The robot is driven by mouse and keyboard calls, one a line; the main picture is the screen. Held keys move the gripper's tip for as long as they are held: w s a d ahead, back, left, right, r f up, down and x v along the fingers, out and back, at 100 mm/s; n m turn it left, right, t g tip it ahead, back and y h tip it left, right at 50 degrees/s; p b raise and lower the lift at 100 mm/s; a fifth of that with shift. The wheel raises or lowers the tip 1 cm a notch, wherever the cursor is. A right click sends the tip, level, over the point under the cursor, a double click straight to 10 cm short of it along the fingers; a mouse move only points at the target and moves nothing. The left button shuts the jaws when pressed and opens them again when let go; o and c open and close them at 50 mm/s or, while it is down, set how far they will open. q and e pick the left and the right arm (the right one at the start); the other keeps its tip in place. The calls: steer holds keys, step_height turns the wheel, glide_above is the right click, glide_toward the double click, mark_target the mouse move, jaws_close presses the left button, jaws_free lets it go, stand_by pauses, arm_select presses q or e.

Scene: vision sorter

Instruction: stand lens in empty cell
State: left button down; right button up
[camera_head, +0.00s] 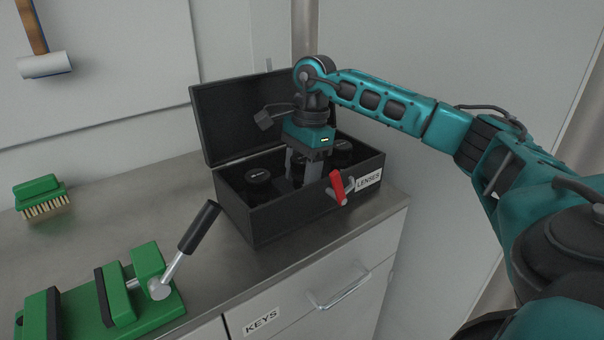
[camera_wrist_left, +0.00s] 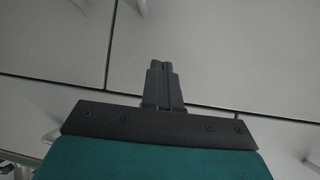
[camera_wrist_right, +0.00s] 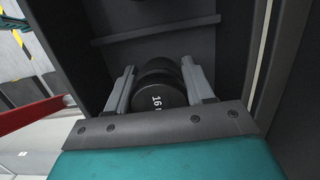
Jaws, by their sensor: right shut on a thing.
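The black lens case (camera_head: 270,222) stands open on the counter, with its lid (camera_head: 235,115) tilted up behind. My right gripper (camera_head: 302,172) points down into the case and is shut on a black lens. That lens (camera_wrist_right: 158,95) shows between the fingers in the right wrist view, with a white "16" marking on its end. Its lower part and the cell under it are hidden. Another black lens (camera_head: 258,177) stands left of the gripper, and one more (camera_head: 342,147) is at the back right. My left gripper (camera_wrist_left: 160,66) has its fingers together, empty, away from the case.
A red latch handle (camera_head: 338,187) and a "LENSES" label (camera_head: 368,180) are on the case front. A green vise (camera_head: 120,290) with a raised black handle is at front left. A green brush (camera_head: 40,195) lies further back. Counter between brush and case is clear.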

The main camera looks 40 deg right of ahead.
steer(key=shift+f, duration=0.15)
steer(key=o, duration=1.2)
steer(key=r, duration=0.4)
steer(key=d+r+p, duration=0.1)
steer(key=r, duration=0.7)
steer(key=shift+d+r+p, duration=0.15)
steer(key=shift+d+p, duration=0.2)
